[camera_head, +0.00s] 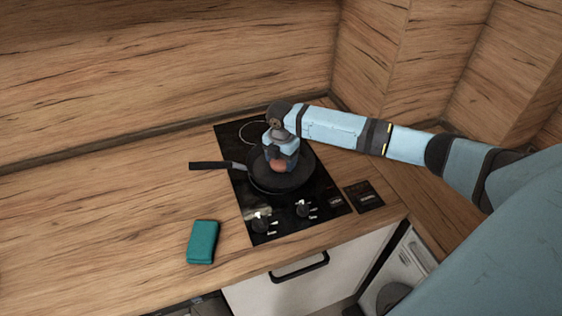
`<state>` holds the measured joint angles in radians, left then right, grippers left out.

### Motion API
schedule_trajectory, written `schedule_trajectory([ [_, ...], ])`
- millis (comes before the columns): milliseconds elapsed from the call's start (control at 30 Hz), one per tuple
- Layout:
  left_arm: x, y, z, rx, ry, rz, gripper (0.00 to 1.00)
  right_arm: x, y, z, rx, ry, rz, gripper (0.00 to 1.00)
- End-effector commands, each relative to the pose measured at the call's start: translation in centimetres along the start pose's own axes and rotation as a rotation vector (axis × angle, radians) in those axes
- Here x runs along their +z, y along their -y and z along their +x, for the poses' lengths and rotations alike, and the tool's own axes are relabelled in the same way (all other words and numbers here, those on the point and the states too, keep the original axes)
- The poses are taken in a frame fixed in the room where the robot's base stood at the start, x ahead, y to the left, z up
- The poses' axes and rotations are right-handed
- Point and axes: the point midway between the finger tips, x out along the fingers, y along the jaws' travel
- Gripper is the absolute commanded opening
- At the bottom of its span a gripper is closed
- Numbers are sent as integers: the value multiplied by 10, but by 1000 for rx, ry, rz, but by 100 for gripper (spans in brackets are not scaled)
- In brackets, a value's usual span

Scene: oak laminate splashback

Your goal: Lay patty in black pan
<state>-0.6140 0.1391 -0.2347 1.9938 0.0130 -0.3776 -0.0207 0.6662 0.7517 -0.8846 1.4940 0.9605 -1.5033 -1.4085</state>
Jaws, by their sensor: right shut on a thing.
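The black pan (300,178) sits on the dark cooktop, with its handle pointing left. My right gripper (279,163) points down over the pan and is shut on the reddish-brown patty (278,166). The patty is low, over the inside of the pan; I cannot tell whether it touches the pan's bottom. My fingers hide part of the patty and the far part of the pan. My left gripper is not in view.
The black cooktop (237,137) has knobs along its front edge. A teal sponge-like block (202,242) lies on the wooden counter (110,210) to the left front. The left counter is otherwise clear. Wooden walls stand behind and to the right.

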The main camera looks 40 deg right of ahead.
Motion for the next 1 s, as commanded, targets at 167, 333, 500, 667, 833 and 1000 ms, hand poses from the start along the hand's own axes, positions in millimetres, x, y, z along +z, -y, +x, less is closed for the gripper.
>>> schedule_trajectory([
  [167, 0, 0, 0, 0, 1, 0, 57, 0, 0, 13, 1, 0, -2, 42],
  [333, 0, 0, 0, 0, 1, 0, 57, 0, 0, 13, 1, 0, -1, 42],
  [500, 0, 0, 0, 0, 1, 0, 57, 0, 0, 16, 1, 0, -2, 75],
  [667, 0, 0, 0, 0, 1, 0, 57, 0, 0, 16, 0, 0, -1, 92],
  [833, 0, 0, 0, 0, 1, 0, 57, 0, 0, 15, 0, 0, -1, 92],
  [1000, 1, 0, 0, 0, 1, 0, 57, 1, -1, 2, 3, 1, 0, 92],
])
